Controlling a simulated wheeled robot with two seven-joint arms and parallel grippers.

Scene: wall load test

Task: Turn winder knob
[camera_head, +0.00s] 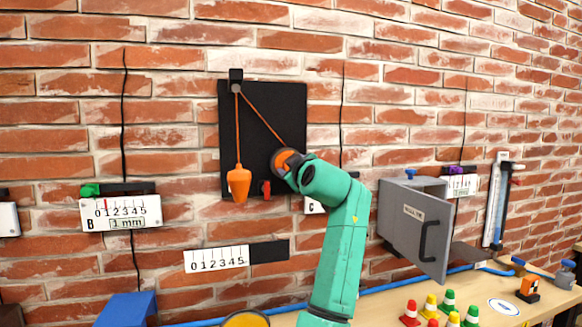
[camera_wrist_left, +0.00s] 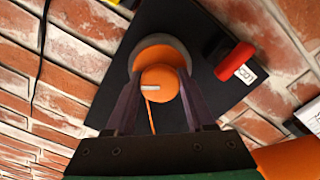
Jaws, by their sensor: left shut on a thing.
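The winder is a black board (camera_head: 262,105) on the brick wall. A pulley (camera_head: 236,87) sits at its top left, and an orange cord runs from there to an orange weight (camera_head: 239,184) hanging at the lower left. The orange winder knob (camera_wrist_left: 160,88) has a white mark on its face and a grey-rimmed orange disc behind it. In the head view the winder (camera_head: 282,156) is partly hidden by my arm. My left gripper (camera_wrist_left: 159,78) is shut on the knob, one finger on each side. My right gripper is in neither view.
A red lever (camera_wrist_left: 234,61) with a white tag is on the board beside the knob. A grey box (camera_head: 408,222) with its door open is on the right. Several coloured cones (camera_head: 430,306) stand on the table below. Ruler plates (camera_head: 120,213) are on the wall.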

